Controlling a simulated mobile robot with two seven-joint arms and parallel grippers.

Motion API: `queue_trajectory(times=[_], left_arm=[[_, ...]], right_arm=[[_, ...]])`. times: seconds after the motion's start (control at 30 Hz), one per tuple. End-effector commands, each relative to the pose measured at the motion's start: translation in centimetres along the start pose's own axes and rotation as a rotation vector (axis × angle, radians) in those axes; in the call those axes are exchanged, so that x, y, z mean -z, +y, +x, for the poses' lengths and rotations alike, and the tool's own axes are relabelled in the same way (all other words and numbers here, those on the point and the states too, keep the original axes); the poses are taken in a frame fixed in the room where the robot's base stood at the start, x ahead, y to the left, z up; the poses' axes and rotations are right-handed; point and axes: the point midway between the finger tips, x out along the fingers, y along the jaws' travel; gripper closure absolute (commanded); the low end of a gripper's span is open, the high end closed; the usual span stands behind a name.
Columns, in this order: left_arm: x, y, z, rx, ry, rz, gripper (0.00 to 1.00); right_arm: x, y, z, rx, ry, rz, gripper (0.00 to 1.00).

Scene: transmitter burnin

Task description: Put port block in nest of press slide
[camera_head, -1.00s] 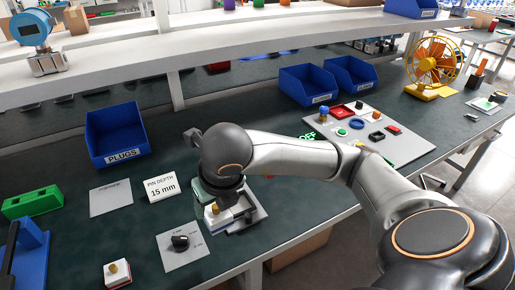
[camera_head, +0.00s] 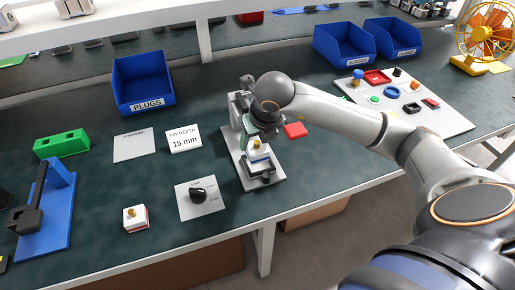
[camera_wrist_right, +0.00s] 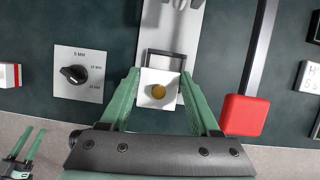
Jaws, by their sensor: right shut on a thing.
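The port block is a white block (camera_wrist_right: 147,99) with a brass knob; in the head view it (camera_head: 258,155) shows a blue band. My right gripper (camera_wrist_right: 159,82) is shut on it, one green finger on each side. The press slide nest (camera_wrist_right: 150,61) is a dark square frame on the grey press plate, directly beyond the block in the wrist view. In the head view the block is at the dark nest (camera_head: 262,176), overlapping its back part; I cannot tell whether they touch. My left gripper (camera_wrist_right: 34,131) shows open and empty at the wrist view's lower left.
The press has a red lever handle (camera_head: 295,130) right of my right gripper. A dial plate (camera_head: 211,206) lies left of the press. Another white block with a red band (camera_head: 136,218) stands near the front edge. A blue PLUGS bin (camera_head: 143,83) is farther back.

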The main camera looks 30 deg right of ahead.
Motion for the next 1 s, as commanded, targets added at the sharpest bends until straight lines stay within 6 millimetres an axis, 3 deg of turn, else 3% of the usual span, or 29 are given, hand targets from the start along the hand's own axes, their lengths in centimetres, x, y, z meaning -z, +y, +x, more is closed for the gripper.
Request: queue_trajectory(times=[0.33,0.5,0.93,0.97,1.0], left_arm=[[0.2,0.0,0.1,-0.002,0.005,0.003,0.5],[0.4,0.0,-0.1,-0.002,0.005,0.003,0.5],[-0.7,0.1,0.0,-0.002,-0.008,0.001,0.5],[-0.6,0.1,-0.1,-0.003,-0.009,0.001,0.5],[-0.6,0.1,-0.1,-0.003,-0.01,0.001,0.5]], right_arm=[[-0.8,-1.4,3.6,0.002,-0.001,0.003,1.0],[0.2,-1.3,5.8,0.001,0.0,0.0,1.0],[0.5,-1.2,6.6,-0.001,-0.004,0.0,1.0],[0.5,-1.2,6.5,0.0,-0.002,0.0,0.35],[0.5,-1.2,6.5,0.0,-0.002,0.0,0.31]])
